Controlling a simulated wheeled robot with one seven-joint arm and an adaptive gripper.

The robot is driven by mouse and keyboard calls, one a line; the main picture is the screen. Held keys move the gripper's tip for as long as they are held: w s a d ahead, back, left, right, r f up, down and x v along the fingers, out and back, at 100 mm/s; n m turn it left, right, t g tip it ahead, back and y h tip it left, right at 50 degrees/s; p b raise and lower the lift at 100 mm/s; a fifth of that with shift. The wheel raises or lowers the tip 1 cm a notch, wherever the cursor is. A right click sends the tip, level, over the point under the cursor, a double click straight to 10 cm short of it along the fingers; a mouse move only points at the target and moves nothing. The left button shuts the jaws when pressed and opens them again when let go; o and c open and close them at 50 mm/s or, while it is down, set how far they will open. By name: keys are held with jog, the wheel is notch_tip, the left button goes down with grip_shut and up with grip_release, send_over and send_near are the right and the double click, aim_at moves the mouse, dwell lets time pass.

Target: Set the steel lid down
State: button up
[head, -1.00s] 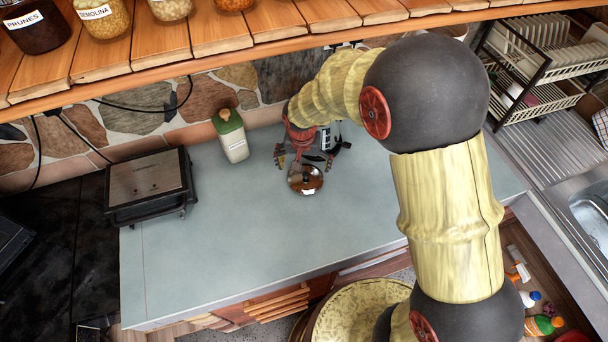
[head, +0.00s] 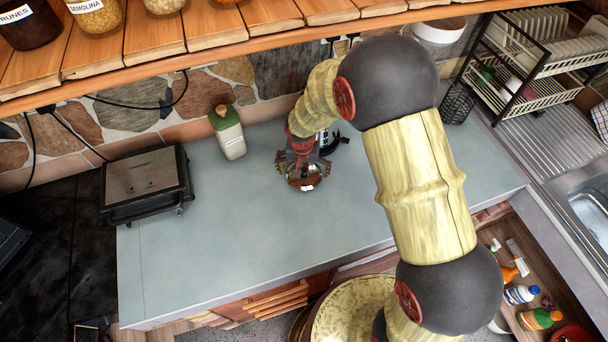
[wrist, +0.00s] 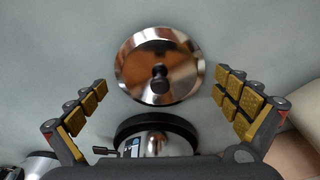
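The steel lid (wrist: 158,70) is a round, shiny disc with a dark knob in its middle. In the wrist view it appears to lie flat on the grey counter, knob toward the camera. It also shows in the head view (head: 307,184), just in front of my gripper (head: 301,170). In the wrist view my gripper (wrist: 162,82) is open, with gold-padded fingers spread wide on the left and right of the lid. Visible gaps separate both fingers from the lid, and nothing is held. The height of the fingertips above the counter is hard to tell.
A black-rimmed steel appliance (wrist: 155,135) stands close to the lid, partly hidden by my arm in the head view. A green-capped bottle (head: 228,132) and a black grill (head: 148,185) stand to the left. The counter's front (head: 235,255) is clear. A wooden shelf (head: 215,50) overhangs the back.

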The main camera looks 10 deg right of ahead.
jog(key=shift+c, duration=1.2)
jog(key=shift+s, duration=0.1)
jog(key=c, duration=1.1)
